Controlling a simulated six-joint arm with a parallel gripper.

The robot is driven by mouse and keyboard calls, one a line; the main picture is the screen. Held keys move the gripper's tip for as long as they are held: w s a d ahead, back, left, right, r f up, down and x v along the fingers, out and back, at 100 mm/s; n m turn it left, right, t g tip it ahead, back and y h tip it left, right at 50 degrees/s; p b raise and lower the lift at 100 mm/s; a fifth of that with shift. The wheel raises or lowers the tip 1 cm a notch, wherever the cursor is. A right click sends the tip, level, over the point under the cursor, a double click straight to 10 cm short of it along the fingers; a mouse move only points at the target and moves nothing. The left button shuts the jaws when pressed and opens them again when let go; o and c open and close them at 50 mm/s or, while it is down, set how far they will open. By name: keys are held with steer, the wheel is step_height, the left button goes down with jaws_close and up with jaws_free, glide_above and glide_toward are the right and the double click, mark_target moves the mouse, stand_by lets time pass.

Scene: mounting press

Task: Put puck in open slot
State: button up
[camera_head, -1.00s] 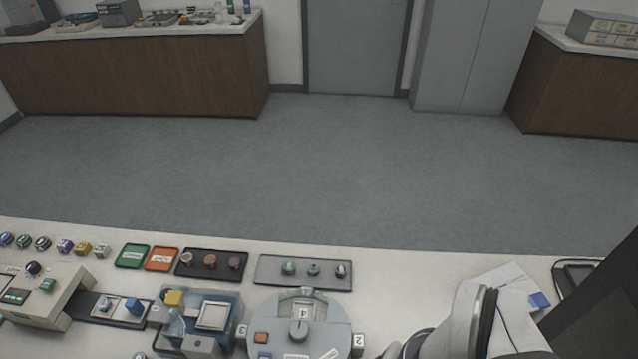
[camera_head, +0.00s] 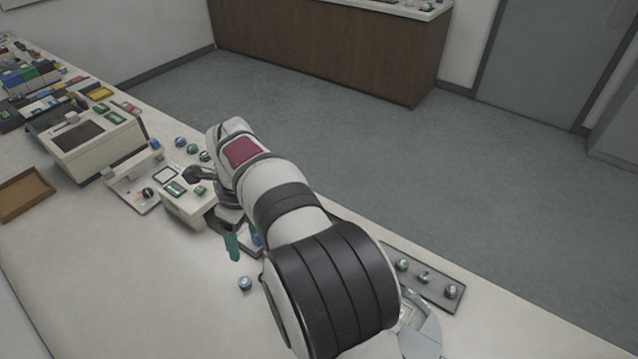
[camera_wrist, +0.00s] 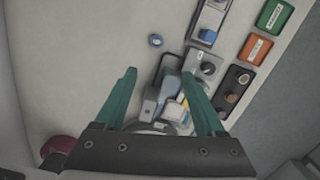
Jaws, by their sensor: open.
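A small round puck with a blue-grey top (camera_head: 245,284) lies alone on the white bench. It also shows in the wrist view (camera_wrist: 155,40), beyond the fingertips. My gripper (camera_wrist: 159,74) has two green fingers spread apart with nothing held between them. In the head view one green finger (camera_head: 232,246) shows above the bench, near the puck and farther back. A grey tray (camera_head: 459,297) holds three small round pieces, and a dark tray (camera_wrist: 246,65) holds several round pieces. I cannot tell which slot is the open one.
A green tray (camera_wrist: 274,15) and an orange tray (camera_wrist: 255,49) sit beside the dark tray. A beige control box (camera_head: 186,208) stands behind my gripper. A brown tray (camera_head: 24,194) lies at left. Bare bench surrounds the puck.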

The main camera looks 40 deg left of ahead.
mark_target(244, 281)
steer(key=a+f, duration=0.1)
steer(key=f, duration=0.4)
steer(key=s+f, duration=0.1)
steer(key=f, duration=0.5)
steer(key=a+f, duration=0.1)
steer(key=f, duration=0.4)
steer(key=shift+s+a+f, duration=0.2)
steer(key=shift+s+a, duration=0.05)
steer(key=shift+a, duration=0.05)
jaws_close()
